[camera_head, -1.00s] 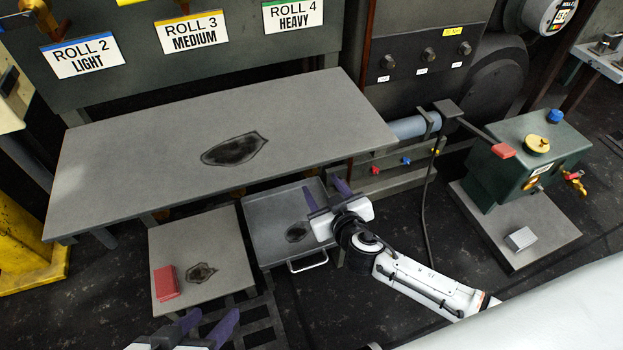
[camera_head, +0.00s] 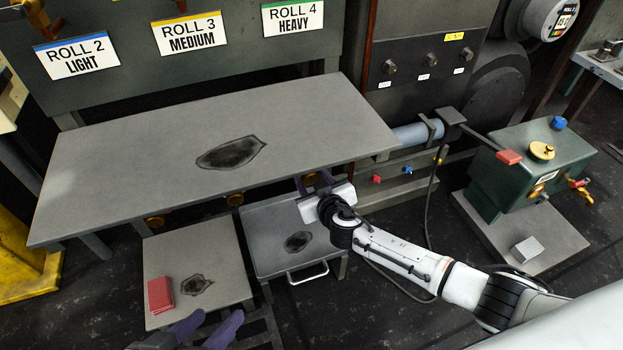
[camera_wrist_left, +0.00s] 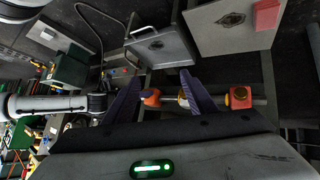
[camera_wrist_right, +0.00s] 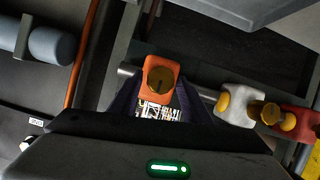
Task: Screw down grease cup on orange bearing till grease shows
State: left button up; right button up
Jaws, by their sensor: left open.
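In the head view this gripper (camera_head: 312,183) reaches under the front edge of the grey shelf, hiding most of the bearing. My left gripper (camera_head: 206,326) is open and empty at the bottom of the head view. The orange bearing also shows in the left wrist view (camera_wrist_left: 151,97).
A white bearing (camera_wrist_right: 237,104) and a red bearing (camera_wrist_right: 300,122) sit along the same shaft. The grey shelf (camera_head: 330,115) overhangs them. Below are a tray with a handle (camera_head: 265,225) and a low stand (camera_head: 175,245) with a red block (camera_head: 160,294). A green box (camera_head: 530,165) stands at right.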

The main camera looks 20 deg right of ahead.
jog(key=c, duration=0.7)
jog(key=shift+c, duration=0.2)
jog(key=shift+f, duration=0.1)
jog(key=shift+m+b, duration=0.3)
jog(key=shift+d+m+y, duration=0.1)
jog(key=shift+m+y, duration=0.4)
jog(key=shift+d+m+y, duration=0.1)
jog(key=shift+m+y, duration=0.5)
jog(key=shift+m, duration=0.6)
pick_arm(q)
jog(key=shift+s+a+f+p, duration=0.1)
jog(key=shift+f+p, duration=0.05)
jog(key=shift+p, duration=0.4)
pick_arm(e)
jog(key=shift+d+m+y, duration=0.15)
jog(key=shift+m+y, duration=0.45)
jog(key=shift+y, duration=0.1)
